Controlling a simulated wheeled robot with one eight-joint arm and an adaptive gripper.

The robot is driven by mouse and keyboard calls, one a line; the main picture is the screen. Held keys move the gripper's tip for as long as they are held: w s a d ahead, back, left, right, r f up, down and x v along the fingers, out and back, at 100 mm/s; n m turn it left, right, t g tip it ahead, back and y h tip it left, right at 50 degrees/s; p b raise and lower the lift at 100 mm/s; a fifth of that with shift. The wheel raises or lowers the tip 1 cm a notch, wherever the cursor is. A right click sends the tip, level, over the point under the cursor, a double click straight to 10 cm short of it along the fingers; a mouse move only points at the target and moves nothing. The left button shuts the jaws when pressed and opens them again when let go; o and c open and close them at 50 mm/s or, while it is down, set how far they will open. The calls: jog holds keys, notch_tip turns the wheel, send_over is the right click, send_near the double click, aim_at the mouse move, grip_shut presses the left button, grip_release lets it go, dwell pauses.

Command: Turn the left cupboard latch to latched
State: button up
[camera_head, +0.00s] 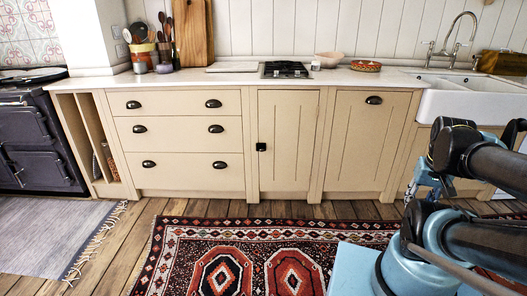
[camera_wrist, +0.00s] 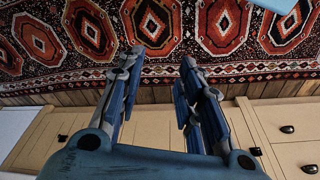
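The left cupboard latch (camera_head: 261,147) is a small black fitting at the left edge of the narrow cream cupboard door (camera_head: 287,140). It is too small to tell how it is turned. In the wrist view, which is upside down, a small black fitting (camera_wrist: 255,152) at the lower right looks like the same latch. My gripper (camera_head: 424,178) is at the right of the head view, well apart from the latch and partly hidden by my arm. In the wrist view, my gripper (camera_wrist: 160,72) has its two blue fingers spread with nothing between them.
Drawers with black cup handles (camera_head: 215,128) stand left of the cupboard, and a wide panel with a handle (camera_head: 373,100) stands right. Another black fitting (camera_wrist: 62,137) shows in the wrist view. A patterned rug (camera_head: 180,240) covers the open floor in front.

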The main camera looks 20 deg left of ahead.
jog(key=shift+w+d, duration=0.2)
jog(key=shift+w, duration=0.05)
